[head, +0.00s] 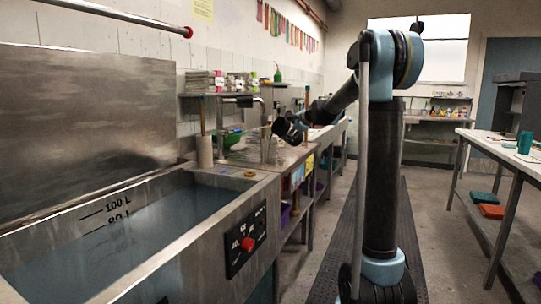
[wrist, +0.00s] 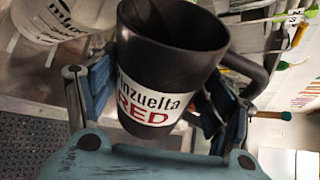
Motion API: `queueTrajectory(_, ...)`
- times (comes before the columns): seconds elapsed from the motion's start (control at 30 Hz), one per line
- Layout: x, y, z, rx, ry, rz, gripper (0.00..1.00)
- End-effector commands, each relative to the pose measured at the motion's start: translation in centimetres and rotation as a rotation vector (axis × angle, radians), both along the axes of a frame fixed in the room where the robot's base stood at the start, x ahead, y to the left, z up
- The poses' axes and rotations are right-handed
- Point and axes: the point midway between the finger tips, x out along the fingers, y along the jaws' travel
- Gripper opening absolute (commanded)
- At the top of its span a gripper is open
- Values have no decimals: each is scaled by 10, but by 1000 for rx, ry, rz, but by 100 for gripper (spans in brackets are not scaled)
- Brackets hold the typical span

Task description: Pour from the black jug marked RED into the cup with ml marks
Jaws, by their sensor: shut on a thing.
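My gripper (wrist: 150,95) is shut on the black jug (wrist: 165,60), whose white label reads "RED" in red letters below partly cut-off black text. One finger sits on each side of the jug. The jug's open mouth faces up in the wrist view and its inside looks dark; any contents cannot be made out. A pale, see-through vessel (wrist: 65,25) with a partly visible label stands at the upper left, apart from the jug; ml marks cannot be read on it. In the head view my gripper (head: 291,129) is small, at the steel counter, with the jug (head: 281,126) looking tilted.
A steel tank (head: 262,190) of dark water with litre marks fills the left front. A white table (head: 510,150) stands right.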

Motion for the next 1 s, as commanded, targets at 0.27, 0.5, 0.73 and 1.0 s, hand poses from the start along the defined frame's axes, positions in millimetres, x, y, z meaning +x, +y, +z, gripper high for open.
queueTrajectory(0.27,0,0,1,-9,-8,0,21)
queueTrajectory(0.5,0,1,2,-18,-15,0,21)
queueTrajectory(0.73,0,1,3,-26,-21,0,21)
queueTrajectory(1.0,-1,1,4,-37,-30,0,21)
